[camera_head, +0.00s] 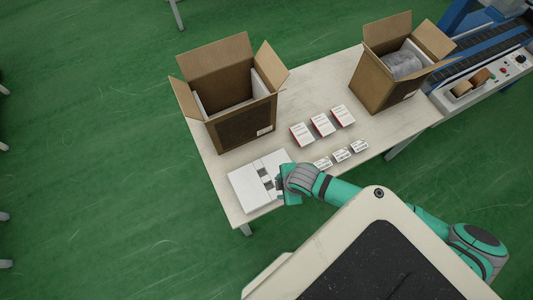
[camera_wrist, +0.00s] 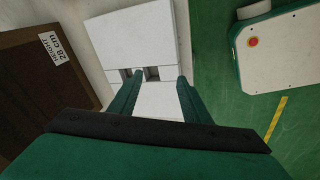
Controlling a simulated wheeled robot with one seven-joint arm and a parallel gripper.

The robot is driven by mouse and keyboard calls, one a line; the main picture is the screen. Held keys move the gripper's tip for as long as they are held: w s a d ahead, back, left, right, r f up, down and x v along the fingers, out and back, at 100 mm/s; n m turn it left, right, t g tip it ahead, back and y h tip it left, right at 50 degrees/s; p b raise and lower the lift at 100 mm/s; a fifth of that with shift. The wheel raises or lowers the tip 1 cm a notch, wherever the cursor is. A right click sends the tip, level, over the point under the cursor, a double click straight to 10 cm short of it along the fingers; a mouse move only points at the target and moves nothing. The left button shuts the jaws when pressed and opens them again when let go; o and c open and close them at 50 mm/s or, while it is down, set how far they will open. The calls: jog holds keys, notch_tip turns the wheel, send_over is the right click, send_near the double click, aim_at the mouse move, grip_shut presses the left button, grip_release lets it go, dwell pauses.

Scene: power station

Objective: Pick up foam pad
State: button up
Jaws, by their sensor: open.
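White foam pads (camera_head: 247,184) lie flat at the near left corner of the table, with dark square notches between them. In the wrist view, one large white foam pad (camera_wrist: 130,38) lies beyond the notches, and a white piece (camera_wrist: 158,98) shows between my fingers. My gripper (camera_head: 279,186) is at the right side of the pads in the head view. In the wrist view, my gripper (camera_wrist: 157,84) is open, its two green fingers over the pads. I cannot tell whether the fingers touch them. My gripper and wrist hide part of the pads' right side.
An open cardboard box (camera_head: 243,126) stands just behind the pads. A second open box (camera_head: 381,83) holding a grey item stands at the far right. Red-white cartons (camera_head: 322,124) and small white boxes (camera_head: 342,155) lie between. A conveyor (camera_head: 490,45) adjoins the table (camera_head: 300,88).

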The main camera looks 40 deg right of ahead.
jog(key=w+a+r+n+g, duration=0.1)
jog(key=w+r+n+g, duration=0.25)
jog(key=w, duration=0.45)
send_over(265, 179)
jog(key=f, duration=0.4)
jog(key=shift+w+a+f, duration=0.1)
jog(key=shift+a, duration=0.1)
jog(key=shift+d+f, duration=0.15)
jog(key=shift+f, duration=2.75)
grip_shut()
